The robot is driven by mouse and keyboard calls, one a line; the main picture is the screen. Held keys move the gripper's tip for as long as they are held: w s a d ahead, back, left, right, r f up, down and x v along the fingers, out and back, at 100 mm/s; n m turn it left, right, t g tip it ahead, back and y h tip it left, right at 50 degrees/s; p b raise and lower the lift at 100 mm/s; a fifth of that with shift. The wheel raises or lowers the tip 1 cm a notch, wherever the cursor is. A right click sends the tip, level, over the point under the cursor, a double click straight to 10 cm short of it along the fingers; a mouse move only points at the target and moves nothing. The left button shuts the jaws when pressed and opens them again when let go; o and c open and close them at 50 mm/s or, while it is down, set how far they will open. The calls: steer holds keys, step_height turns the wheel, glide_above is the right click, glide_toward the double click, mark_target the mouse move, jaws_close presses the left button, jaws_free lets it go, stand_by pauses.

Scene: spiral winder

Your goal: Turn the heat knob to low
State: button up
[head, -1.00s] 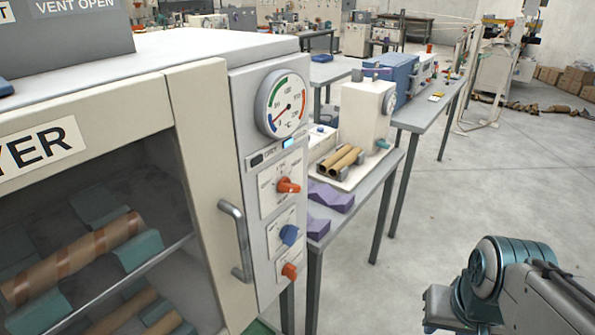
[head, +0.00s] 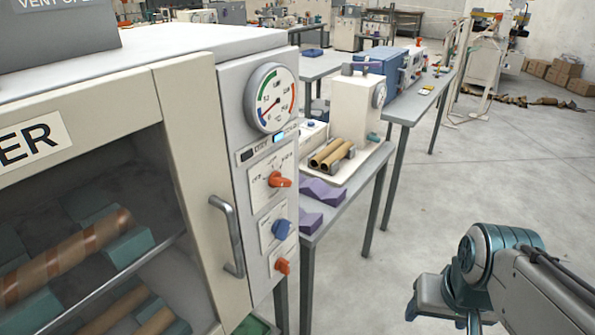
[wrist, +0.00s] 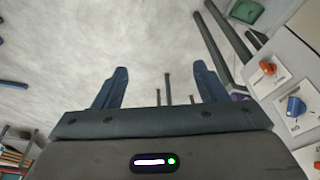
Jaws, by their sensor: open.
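The control panel on the dryer's right side carries an upper orange knob (head: 280,180), a blue knob (head: 282,229) and a lower orange knob (head: 283,266). Their labels are too small to read, so I cannot tell which is the heat knob. In the wrist view, the lower orange knob (wrist: 267,68), the blue knob (wrist: 295,106) and part of the upper orange knob (wrist: 317,165) show at the right edge. My gripper (wrist: 162,82) is open and empty, apart from the panel. In the head view my gripper (head: 441,315) is at the lower right.
A round gauge (head: 270,98) sits above the knobs. The dryer's door handle (head: 228,236) sticks out left of them. A grey table (head: 345,196) with purple blocks (head: 322,192) stands behind the panel.

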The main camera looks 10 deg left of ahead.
steer(key=w+a+n+y+b, duration=0.1)
steer(key=w+a+y+b, duration=0.2)
steer(key=w+a+b, duration=0.2)
steer(key=n+y+b, duration=0.8)
steer(key=y, duration=0.3)
glide_toward(286, 180)
steer(key=x, duration=0.9)
steer(key=shift+a, duration=0.3)
steer(key=shift+f, duration=0.1)
steer(key=c, duration=1)
